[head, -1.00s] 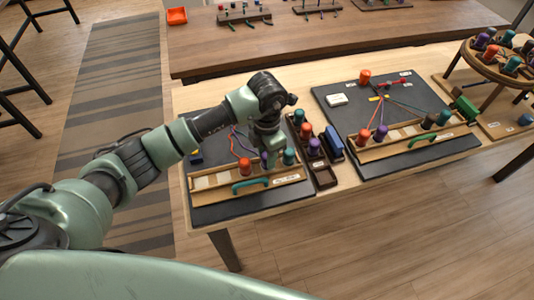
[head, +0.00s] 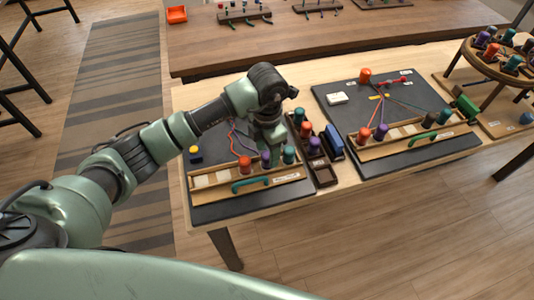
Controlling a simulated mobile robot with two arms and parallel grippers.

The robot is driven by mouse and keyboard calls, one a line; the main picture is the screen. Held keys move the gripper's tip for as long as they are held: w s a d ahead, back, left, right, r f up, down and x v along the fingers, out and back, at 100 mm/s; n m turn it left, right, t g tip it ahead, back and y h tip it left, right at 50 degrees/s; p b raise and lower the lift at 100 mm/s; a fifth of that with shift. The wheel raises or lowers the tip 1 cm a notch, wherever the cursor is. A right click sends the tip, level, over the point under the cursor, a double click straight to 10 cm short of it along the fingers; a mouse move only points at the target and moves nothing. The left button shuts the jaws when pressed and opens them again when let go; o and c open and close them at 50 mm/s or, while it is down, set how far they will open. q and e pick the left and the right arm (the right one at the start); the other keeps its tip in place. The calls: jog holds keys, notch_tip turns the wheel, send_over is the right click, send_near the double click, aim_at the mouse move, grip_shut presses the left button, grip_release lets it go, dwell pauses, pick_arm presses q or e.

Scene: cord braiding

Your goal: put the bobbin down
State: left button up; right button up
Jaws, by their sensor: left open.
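My left gripper (head: 272,154) points down over the near tray (head: 225,185) on the left board. It is open. A purple bobbin (head: 265,160) stands in the tray right at its fingers, partly hidden by them; I cannot tell whether they touch it. An orange bobbin (head: 245,163) stands in the tray to the left and a teal bobbin (head: 289,155) to the right. Red and blue cords run on the board behind, partly covered by my arm. My right gripper is not in view.
A dark rack with spare bobbins (head: 315,146) stands close to the right of my gripper, beside a blue block (head: 334,138). A second braiding board (head: 345,115) lies further right. A yellow and blue piece (head: 194,152) is at the board's left edge.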

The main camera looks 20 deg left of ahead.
aim_at(267, 155)
pick_arm(q)
notch_tip(267, 155, up, 10)
jog(key=b, duration=0.2)
jog(key=shift+r, duration=0.2)
dwell(0.3)
